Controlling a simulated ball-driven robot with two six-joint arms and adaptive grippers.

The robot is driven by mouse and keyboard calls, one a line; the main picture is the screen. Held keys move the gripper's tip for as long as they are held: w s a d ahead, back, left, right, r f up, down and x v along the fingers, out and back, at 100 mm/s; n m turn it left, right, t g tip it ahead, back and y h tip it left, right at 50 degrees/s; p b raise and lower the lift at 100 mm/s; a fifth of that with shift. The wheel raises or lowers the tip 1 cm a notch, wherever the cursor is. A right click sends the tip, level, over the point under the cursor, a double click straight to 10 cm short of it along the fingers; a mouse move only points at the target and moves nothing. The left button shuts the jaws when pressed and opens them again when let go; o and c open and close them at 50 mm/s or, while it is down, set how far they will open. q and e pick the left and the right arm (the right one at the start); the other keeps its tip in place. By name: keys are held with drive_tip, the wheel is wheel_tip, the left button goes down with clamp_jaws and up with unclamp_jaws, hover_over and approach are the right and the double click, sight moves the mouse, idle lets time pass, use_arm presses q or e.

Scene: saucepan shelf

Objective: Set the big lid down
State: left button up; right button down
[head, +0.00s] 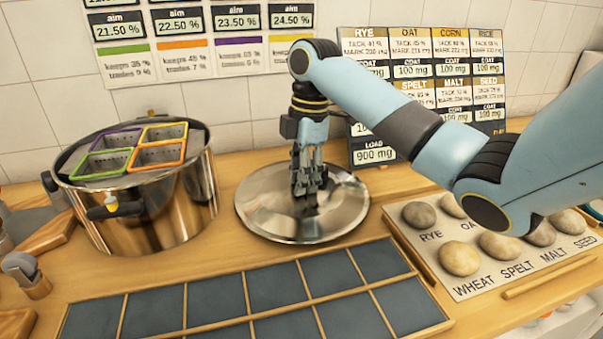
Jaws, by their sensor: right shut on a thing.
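The big lid (262,208) is a round, shiny steel disc. It lies about level at the middle of the wooden counter, right of the big pot. My right gripper (308,194) points straight down over the lid's middle and is shut on its knob, which the fingers mostly hide. I cannot tell whether the lid's rim touches the counter. The big steel pot (165,210) stands at the left with several coloured-rim square baskets (133,148) in its top. My left gripper is not clearly in view.
A dark tiled tray (280,287) with wooden dividers lies in front of the lid. A board with labelled round loaves (460,258) is at the right. Label cards (425,85) stand behind. Bare counter (245,160) shows behind the lid.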

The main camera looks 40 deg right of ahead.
drive_tip(key=shift+f, duration=0.25)
drive_tip(key=c, duration=1)
unclamp_jaws()
drive_tip(key=shift+r, duration=0.1)
drive_tip(key=shift+r, duration=0.35)
drive_tip(key=r, duration=0.5)
drive_tip(key=shift+d+r, duration=0.3)
drive_tip(key=shift+d, duration=0.05)
drive_tip(key=shift+s+d+r+p, duration=0.1)
drive_tip(key=shift+d+r+p, duration=0.05)
drive_tip(key=shift+r+p, duration=1.5)
drive_tip(key=shift+s+d+r+p, duration=0.1)
drive_tip(key=shift+d+r+p, duration=0.05)
drive_tip(key=shift+r+p, duration=1.45)
